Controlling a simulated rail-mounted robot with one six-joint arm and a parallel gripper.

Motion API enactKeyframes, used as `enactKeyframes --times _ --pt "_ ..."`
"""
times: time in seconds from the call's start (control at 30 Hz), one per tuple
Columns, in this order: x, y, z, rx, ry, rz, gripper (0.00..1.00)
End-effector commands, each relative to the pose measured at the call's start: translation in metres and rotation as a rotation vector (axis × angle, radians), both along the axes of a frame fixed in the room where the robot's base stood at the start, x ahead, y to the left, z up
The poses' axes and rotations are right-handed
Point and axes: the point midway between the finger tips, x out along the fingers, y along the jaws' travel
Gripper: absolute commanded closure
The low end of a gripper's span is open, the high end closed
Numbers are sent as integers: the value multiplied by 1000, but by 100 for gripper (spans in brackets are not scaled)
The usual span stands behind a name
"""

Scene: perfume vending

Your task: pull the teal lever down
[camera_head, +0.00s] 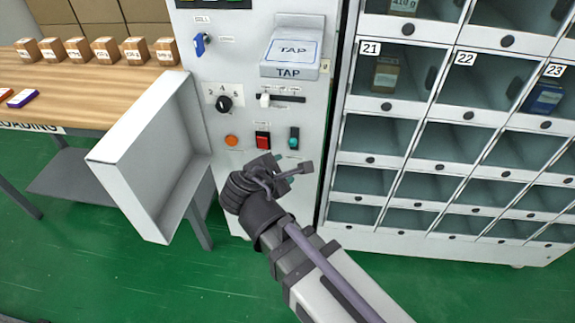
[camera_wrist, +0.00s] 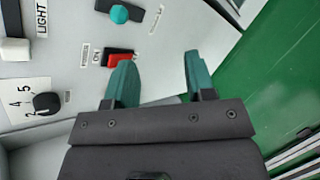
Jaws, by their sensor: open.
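The teal lever (camera_head: 294,138) has a rounded teal knob on a small dark slotted plate, low on the white panel, to the right of the red switch. In the wrist view its knob (camera_wrist: 119,14) shows near the top edge, beyond my fingertips. My gripper (camera_head: 285,172) is below the lever and in front of the panel, apart from the lever. In the wrist view my gripper (camera_wrist: 160,70) has its two teal fingers spread wide with nothing held between them. The left finger appears close to the red switch (camera_wrist: 118,57); I cannot tell whether they touch.
An orange button (camera_head: 231,140), a rotary knob (camera_head: 223,103), a white slider (camera_head: 266,100) and a TAP box (camera_head: 291,50) are on the panel. An open white tray (camera_head: 140,150) juts out at left. A locker grid (camera_head: 440,130) stands at right.

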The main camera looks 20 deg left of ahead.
Motion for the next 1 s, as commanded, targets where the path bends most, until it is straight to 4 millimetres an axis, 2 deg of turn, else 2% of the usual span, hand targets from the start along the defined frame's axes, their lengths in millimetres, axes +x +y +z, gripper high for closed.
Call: enactKeyframes --times 0.03,0.1,0.27,0.47,0.57,0.8,1.0 --pt "7 3 13 -106 -47 73 50" --pt "14 5 26 -263 -101 170 50" --pt "18 10 33 -447 -125 285 50" --pt "25 9 28 -462 -120 289 50" --pt "40 8 20 -460 -120 286 50" --pt "94 3 -2 -458 -119 285 50" --pt "117 1 -9 -458 -120 287 50"
